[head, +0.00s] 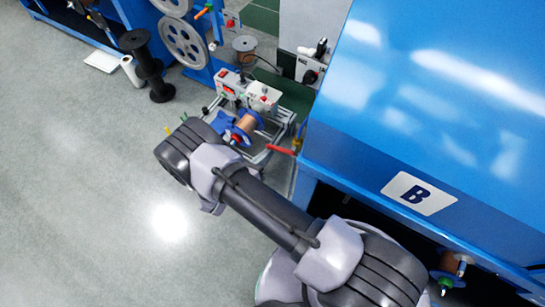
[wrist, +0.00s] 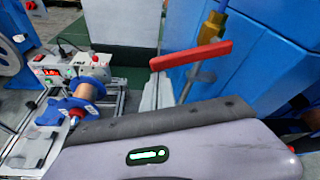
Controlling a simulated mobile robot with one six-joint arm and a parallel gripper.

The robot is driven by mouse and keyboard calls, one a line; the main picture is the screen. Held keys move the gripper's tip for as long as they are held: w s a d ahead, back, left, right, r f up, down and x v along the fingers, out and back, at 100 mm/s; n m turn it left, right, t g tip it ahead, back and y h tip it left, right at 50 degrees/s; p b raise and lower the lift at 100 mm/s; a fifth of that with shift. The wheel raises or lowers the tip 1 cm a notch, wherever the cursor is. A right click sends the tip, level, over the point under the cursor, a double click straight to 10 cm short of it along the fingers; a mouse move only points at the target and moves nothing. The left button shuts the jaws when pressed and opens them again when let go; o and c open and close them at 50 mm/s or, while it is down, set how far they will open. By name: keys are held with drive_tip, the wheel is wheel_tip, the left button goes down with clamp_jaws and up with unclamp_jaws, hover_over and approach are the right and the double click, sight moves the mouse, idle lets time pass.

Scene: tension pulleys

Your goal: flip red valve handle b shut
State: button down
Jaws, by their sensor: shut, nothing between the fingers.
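The red valve handle (wrist: 191,56) is a flat bar in the upper middle of the wrist view. It slopes slightly up to the right and lies across the line of its brass fitting (wrist: 213,24). In the head view the handle (head: 281,149) points left from the cabinet's near-left corner. My gripper's grey body (wrist: 160,150) fills the bottom of the wrist view, below the handle with a visible gap. It is shut and holds nothing; its fingertips are not clearly visible. In the head view my arm hides the gripper.
The blue cabinet marked B (head: 420,193) stands directly right of the handle. A bench machine with a copper spool (head: 246,123) stands to the left, also in the wrist view (wrist: 84,92). A black spool stand (head: 148,65) is farther left. The floor at lower left is clear.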

sight(268, 144)
drive_tip(key=shift+w+a+r+m+y+p, duration=0.1)
drive_tip(key=shift+a+r+m+p, duration=0.1)
drive_tip(key=shift+r, duration=0.35)
drive_tip(key=shift+w+a+r+m+y+p, duration=0.15)
drive_tip(key=shift+r+m+p, duration=0.1)
drive_tip(key=shift+r, duration=0.3)
drive_tip(key=shift+w+a+r+m+y+p, duration=0.1)
drive_tip(key=shift+a+r+m+p, duration=0.1)
drive_tip(key=shift+r, duration=0.35)
drive_tip(key=shift+a+r, duration=0.1)
drive_tip(key=shift+r, duration=0.15)
